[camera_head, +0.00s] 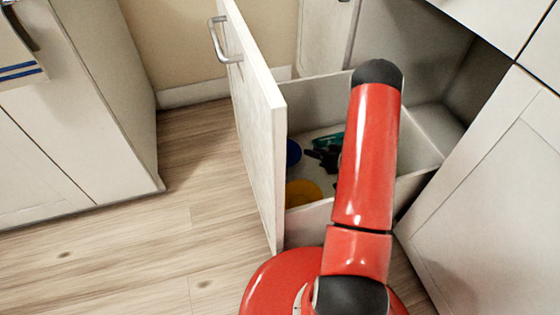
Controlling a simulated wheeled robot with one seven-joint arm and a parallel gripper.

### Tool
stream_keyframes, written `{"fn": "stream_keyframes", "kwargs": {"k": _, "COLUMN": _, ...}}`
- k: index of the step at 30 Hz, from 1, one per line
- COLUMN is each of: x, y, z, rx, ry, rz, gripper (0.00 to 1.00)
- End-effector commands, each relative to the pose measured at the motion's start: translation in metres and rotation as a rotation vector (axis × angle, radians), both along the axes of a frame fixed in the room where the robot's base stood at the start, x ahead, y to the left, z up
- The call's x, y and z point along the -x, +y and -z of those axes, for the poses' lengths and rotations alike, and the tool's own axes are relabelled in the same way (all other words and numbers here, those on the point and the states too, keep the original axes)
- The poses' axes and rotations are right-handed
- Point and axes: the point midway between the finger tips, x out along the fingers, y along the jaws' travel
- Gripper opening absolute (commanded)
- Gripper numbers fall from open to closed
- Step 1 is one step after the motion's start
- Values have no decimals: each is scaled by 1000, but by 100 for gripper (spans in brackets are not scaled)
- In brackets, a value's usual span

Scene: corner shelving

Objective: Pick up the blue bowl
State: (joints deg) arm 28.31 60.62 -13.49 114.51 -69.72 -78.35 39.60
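A dark blue rounded thing (293,152), likely the blue bowl, lies in the open drawer (420,142) against its left side. Only part of it shows, as the drawer's front panel cuts it off. My red arm (366,155) reaches up over the drawer and hides its middle. A dark shape (326,158) sticks out to the left of my arm, right of the blue thing. It may be part of my gripper, but I cannot tell, nor whether the fingers are open or shut.
A yellow round thing (303,192) and a teal thing (329,141) are also in the drawer. The drawer's tall front panel (257,125) with a metal handle (219,40) stands at left. Cabinets flank both sides. The wood floor (130,245) at left is clear.

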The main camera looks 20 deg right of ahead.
Motion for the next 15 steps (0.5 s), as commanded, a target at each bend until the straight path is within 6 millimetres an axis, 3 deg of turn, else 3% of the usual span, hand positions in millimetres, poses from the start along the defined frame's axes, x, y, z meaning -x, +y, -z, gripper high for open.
{"fn": "stream_keyframes", "kwargs": {"k": 5, "x": 0, "y": 7, "z": 12, "rx": -38, "ry": -1, "rz": -17, "gripper": 37}}
{"fn": "stream_keyframes", "kwargs": {"k": 15, "x": -34, "y": 27, "z": 30, "rx": -35, "ry": -1, "rz": -17, "gripper": 37}}
